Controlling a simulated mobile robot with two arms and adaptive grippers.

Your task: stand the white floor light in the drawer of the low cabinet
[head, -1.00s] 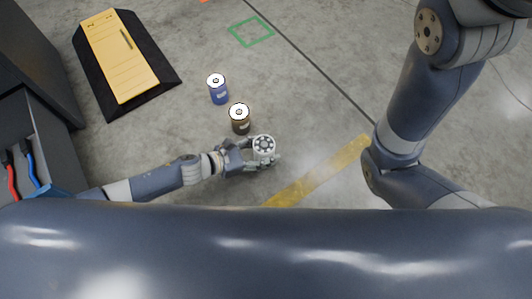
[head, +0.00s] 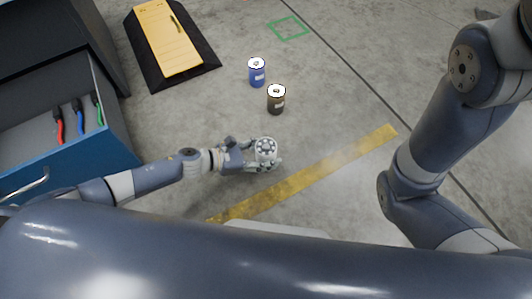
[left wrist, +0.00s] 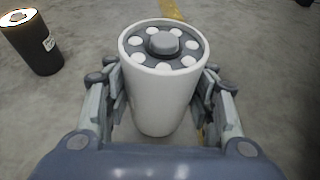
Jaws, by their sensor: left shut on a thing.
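The white floor light (head: 266,147) is a white cylinder with a grey top ringed by white dots. My left gripper (head: 254,157) is shut on it and holds it upright; whether it is clear of the floor I cannot tell. In the left wrist view the light (left wrist: 160,95) stands between the two fingers of the gripper (left wrist: 162,100). The low cabinet's open drawer (head: 75,163), with a blue front and a metal handle, is at the left in the head view. My right gripper is out of view; only its arm shows at the right.
Red, blue and green-handled tools (head: 78,118) lie in the drawer. A black can (head: 276,101), also in the left wrist view (left wrist: 33,45), and a blue can (head: 257,74) stand beyond my left gripper. A yellow-topped black ramp (head: 168,40) lies farther back. Floor around the yellow stripe (head: 310,175) is clear.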

